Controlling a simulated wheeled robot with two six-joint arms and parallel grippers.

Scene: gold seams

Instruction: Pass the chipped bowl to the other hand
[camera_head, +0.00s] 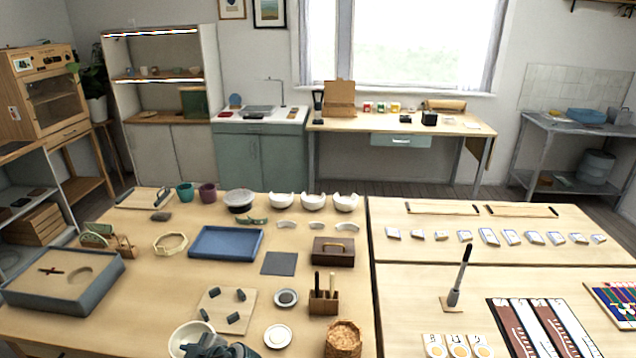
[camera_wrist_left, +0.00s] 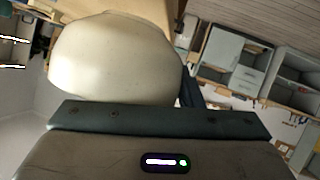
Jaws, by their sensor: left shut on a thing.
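A cream-white bowl (camera_head: 188,336) is at the bottom edge of the head view, above the near edge of the table. My left gripper (camera_head: 208,347) is shut on the bowl at its right side. In the left wrist view the bowl's smooth, rounded outside (camera_wrist_left: 115,60) fills the upper left, just beyond the dark gripper bar (camera_wrist_left: 160,120). I cannot make out a chip on it; part of its rim is hidden by the gripper. My right gripper is not in view.
Near the held bowl are a square board (camera_head: 228,298) with dark blocks, a white dish (camera_head: 278,336) and a woven basket (camera_head: 343,340). A blue tray (camera_head: 226,230) lies further back. Several white bowls (camera_head: 313,202) stand along the far edge.

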